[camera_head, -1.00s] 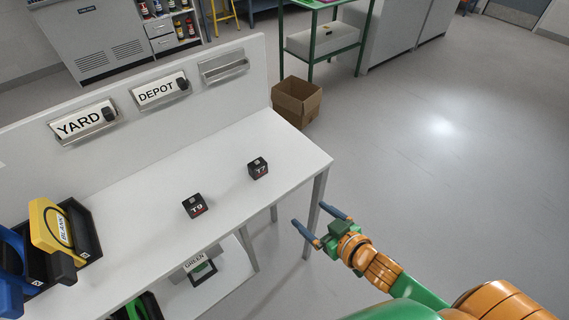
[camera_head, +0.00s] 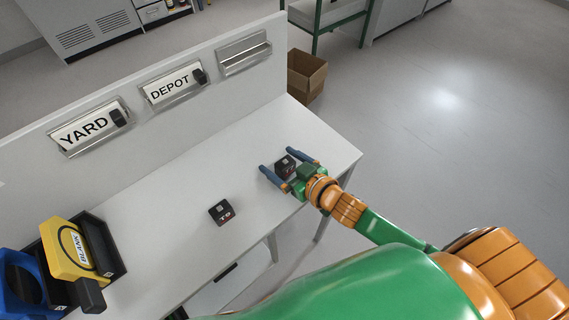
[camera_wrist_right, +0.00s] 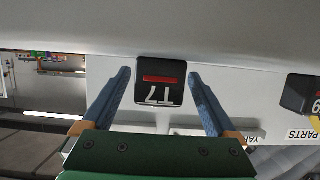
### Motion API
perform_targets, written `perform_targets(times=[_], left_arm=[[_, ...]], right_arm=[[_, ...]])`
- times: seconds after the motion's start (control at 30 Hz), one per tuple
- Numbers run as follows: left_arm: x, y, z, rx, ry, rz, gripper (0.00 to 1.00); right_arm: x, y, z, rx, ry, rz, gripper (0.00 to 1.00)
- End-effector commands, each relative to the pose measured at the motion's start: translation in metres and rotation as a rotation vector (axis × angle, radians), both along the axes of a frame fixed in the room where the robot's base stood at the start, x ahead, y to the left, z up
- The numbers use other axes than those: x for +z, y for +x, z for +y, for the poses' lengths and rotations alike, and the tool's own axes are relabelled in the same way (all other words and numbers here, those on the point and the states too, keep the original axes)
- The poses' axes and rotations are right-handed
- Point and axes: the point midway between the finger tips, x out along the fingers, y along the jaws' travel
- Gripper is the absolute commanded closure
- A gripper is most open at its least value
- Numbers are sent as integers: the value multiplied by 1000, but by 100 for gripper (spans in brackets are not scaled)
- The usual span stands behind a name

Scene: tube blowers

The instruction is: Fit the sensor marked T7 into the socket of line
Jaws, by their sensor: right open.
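The T7 sensor (camera_head: 285,166) is a small black cube near the right end of the white table. In the right wrist view, T7 (camera_wrist_right: 159,82) shows its label upside down with a red bar. My right gripper (camera_head: 276,158) is open, with one blue finger on either side of T7; whether they touch it I cannot tell. The fingers also show in the right wrist view (camera_wrist_right: 160,90). The T9 sensor (camera_head: 222,212) stands to the left on the table. My left gripper is not in view. No socket is clearly seen.
The upright panel behind the table carries the YARD sign (camera_head: 86,129), the DEPOT sign (camera_head: 171,86) and an empty metal holder (camera_head: 244,54). A yellow BLANK piece (camera_head: 72,250) and a blue piece (camera_head: 22,283) stand at the left. A cardboard box (camera_head: 306,75) is on the floor.

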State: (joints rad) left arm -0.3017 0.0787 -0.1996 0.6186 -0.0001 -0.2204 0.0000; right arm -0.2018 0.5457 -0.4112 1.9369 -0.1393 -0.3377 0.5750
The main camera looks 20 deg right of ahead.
Motion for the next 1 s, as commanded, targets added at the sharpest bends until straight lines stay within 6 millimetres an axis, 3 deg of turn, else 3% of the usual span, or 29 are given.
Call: perform_targets(times=[0.1,0.3,0.37,0.6,0.67,1.0], left_arm=[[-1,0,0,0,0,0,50],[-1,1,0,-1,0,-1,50],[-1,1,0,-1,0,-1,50],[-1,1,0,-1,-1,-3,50],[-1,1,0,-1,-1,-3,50],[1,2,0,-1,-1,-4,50]], right_arm=[[-5,12,4,0,-1,0,7],[-5,12,4,0,-1,1,7],[-5,12,4,0,-1,1,21],[-5,12,4,0,-1,1,86],[-5,12,4,0,-1,1,99],[4,12,4,0,-3,-2,99]])
